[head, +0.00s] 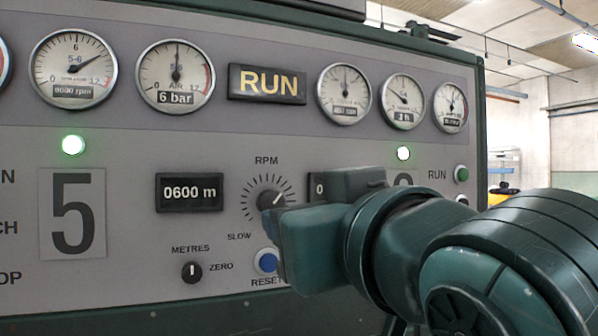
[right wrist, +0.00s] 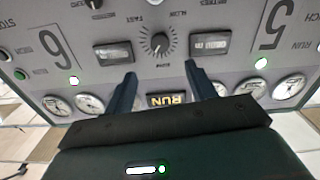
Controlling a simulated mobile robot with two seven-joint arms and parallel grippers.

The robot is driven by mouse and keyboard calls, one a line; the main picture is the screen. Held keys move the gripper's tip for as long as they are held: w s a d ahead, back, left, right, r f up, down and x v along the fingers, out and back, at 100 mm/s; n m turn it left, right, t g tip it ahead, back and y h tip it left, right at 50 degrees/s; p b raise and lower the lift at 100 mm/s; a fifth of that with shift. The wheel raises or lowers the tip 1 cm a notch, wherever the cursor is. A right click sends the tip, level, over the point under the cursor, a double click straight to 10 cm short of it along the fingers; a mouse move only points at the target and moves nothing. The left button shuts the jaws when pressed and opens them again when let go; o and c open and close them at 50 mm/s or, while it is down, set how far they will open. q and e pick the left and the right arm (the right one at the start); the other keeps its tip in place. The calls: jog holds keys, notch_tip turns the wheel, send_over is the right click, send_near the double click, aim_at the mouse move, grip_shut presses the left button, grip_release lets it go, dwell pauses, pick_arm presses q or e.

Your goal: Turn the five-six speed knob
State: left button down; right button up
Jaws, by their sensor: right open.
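The five-six speed knob (head: 271,199) is a small dark round knob with a pale pointer mark, under the label RPM on the grey panel. Its pointer slants to the upper right in the head view, on a dial of ticks with SLOW at lower left. In the right wrist view, upside down, the knob (right wrist: 159,43) shows whole, beyond the gap between my fingers. My right gripper (head: 300,216) comes in from the right and is open and empty. Its fingers also show in the right wrist view (right wrist: 160,78), apart from the knob. My left gripper is not in view.
A blue RESET button (head: 267,261) and a black METRES knob (head: 192,272) sit below the dial. A display reading 0600 m (head: 189,193) is left of it; another is partly hidden by my arm. Gauges and a lit RUN sign (head: 267,84) are above.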

pick_arm(q)
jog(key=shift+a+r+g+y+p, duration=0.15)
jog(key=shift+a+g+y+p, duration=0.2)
jog(key=shift+p, duration=0.45)
pick_arm(e)
jog(key=shift+s+d, duration=0.15)
jog(key=shift+s, duration=0.3)
